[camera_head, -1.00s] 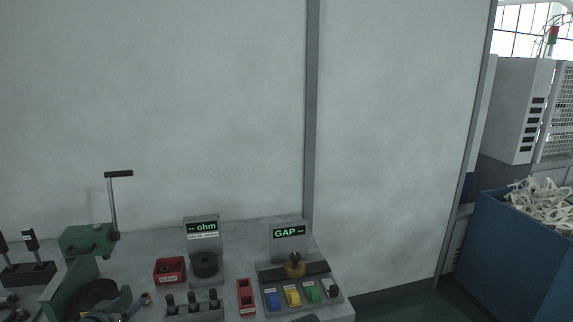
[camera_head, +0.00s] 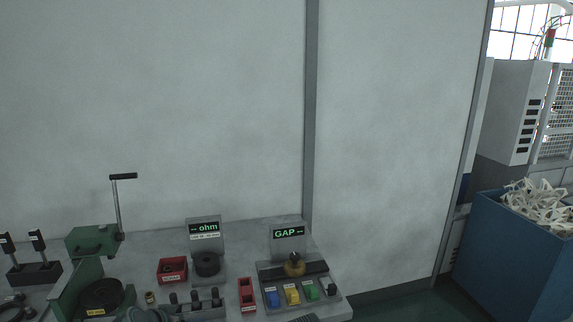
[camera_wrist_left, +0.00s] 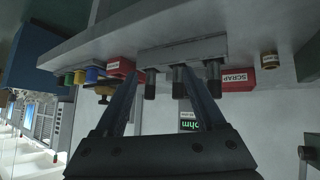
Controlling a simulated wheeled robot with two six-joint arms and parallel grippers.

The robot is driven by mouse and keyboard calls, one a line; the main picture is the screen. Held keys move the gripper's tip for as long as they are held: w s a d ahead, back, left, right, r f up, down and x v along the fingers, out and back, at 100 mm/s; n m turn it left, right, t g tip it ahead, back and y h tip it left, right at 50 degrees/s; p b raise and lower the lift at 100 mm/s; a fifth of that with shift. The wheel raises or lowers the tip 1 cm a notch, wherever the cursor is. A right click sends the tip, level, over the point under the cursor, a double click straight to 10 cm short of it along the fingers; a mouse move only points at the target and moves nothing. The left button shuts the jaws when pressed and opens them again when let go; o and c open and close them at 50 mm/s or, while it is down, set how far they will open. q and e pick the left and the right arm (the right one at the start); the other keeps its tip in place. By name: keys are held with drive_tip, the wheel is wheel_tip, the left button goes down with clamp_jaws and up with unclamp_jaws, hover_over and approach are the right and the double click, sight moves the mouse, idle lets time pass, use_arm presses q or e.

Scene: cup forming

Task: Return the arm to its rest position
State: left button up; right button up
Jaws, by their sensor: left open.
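My left gripper (camera_wrist_left: 160,76) shows in the left wrist view with its two dark fingers apart and nothing visible between them. The fingers point toward a row of dark-topped posts on a grey block (camera_wrist_left: 182,50) at the bench edge; the depth gap is hard to tell. In the head view only a rounded grey-green part, which may be my left arm, shows at the bottom edge, in front of the green lever press (camera_head: 88,285). I cannot make out its fingers there. My right gripper is not in view.
The bench holds a red scrap box (camera_head: 172,270), an ohm gauge (camera_head: 205,240), a GAP gauge (camera_head: 289,240), a narrow red bin (camera_head: 247,295) and coloured buttons. A pale wall stands behind. A blue bin (camera_head: 515,255) of white scraps stands at right.

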use_arm(q)
drive_tip(key=s+d+m+g+y+p, duration=0.1)
drive_tip(key=s+d+g+y+p, duration=0.1)
drive_tip(key=s+d+g, duration=0.2)
drive_tip(key=s+d+f+g+y+p, duration=0.1)
drive_tip(key=s+d+g, duration=0.4)
drive_tip(key=s+d, duration=0.6)
drive_tip(key=d+y+p, duration=0.1)
drive_tip(key=d+p, duration=0.1)
drive_tip(key=d, duration=0.4)
drive_tip(key=shift+s+f+m, duration=0.25)
drive_tip(key=shift+s+m, duration=0.05)
drive_tip(key=shift+m, duration=0.1)
